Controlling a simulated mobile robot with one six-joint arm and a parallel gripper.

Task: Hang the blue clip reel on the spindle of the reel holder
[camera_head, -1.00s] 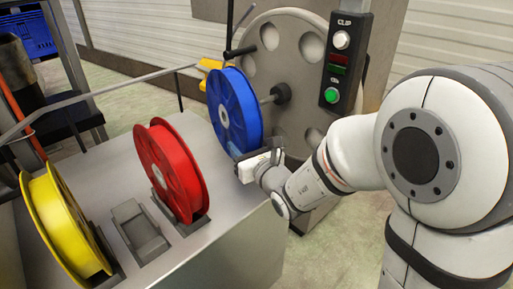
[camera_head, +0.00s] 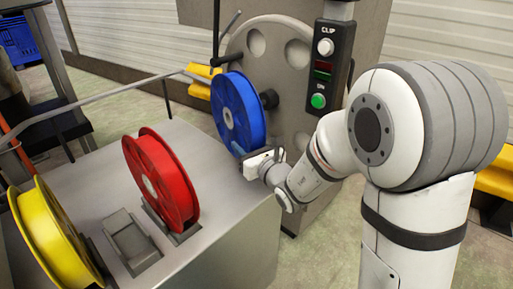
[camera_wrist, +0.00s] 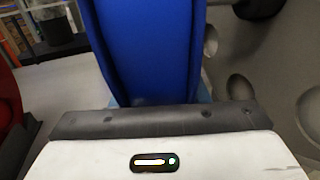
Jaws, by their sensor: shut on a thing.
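The blue clip reel (camera_head: 238,112) is held upright by its lower edge in my gripper (camera_head: 246,157), above the far right corner of the steel table. In the wrist view the blue reel (camera_wrist: 148,50) rises from between the jaws, which are shut on it. The reel holder's large grey disc (camera_head: 275,62) stands behind the reel. Its spindle (camera_head: 269,99) shows as a dark hub at the reel's right edge; the rest is hidden by the reel. I cannot tell whether the spindle is inside the reel's centre hole.
A red reel (camera_head: 160,180) and a yellow reel (camera_head: 52,235) stand in cradles on the steel table (camera_head: 225,215). An empty cradle (camera_head: 130,240) lies between them. A control box (camera_head: 325,68) with buttons hangs right of the disc. A bent rail (camera_head: 110,100) runs behind the table.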

